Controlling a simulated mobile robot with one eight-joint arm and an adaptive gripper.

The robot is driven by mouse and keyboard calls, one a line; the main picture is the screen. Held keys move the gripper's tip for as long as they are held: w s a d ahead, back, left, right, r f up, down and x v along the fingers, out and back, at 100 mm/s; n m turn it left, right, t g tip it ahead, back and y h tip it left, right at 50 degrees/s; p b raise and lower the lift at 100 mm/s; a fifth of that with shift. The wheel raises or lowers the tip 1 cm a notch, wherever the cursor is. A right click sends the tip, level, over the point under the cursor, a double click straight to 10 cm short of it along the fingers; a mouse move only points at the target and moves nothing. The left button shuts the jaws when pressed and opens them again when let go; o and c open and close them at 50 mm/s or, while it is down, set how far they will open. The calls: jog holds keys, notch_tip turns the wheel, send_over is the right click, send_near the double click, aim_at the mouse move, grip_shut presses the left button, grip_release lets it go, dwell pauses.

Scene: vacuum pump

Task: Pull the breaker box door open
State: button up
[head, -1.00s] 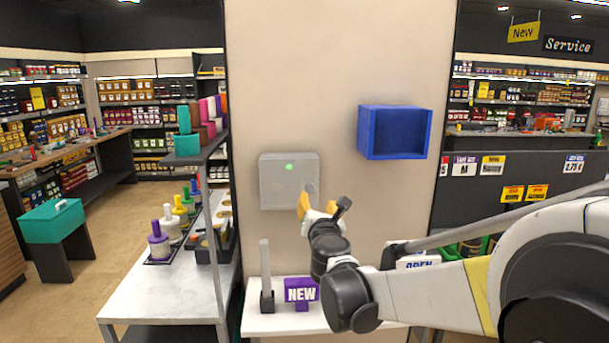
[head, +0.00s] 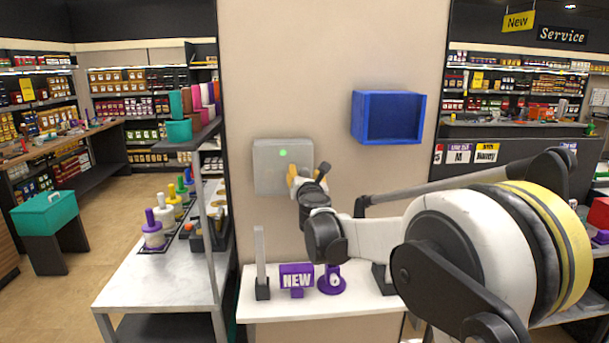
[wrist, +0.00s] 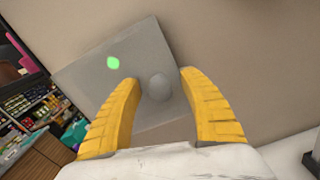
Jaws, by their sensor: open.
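The breaker box (head: 272,160) is a grey square box on the beige wall, with a green light (head: 283,153) on its face. Its door looks closed. In the wrist view the box (wrist: 105,70) appears tilted, with a round grey knob (wrist: 158,87) on its face. My gripper (head: 305,177) is at the lower right of the box in the head view. In the wrist view my gripper (wrist: 160,85) is open, its yellow fingers on either side of the knob. I cannot tell whether they touch it. In the head view my gripper hides the knob.
An open blue box (head: 390,118) is on the wall to the upper right. Below is a white shelf (head: 330,308) with a purple NEW sign (head: 297,277), a grey upright post (head: 260,262) and a purple stand (head: 332,282). A white table (head: 150,275) stands at left.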

grip_shut()
jog(key=shift+s, duration=0.1)
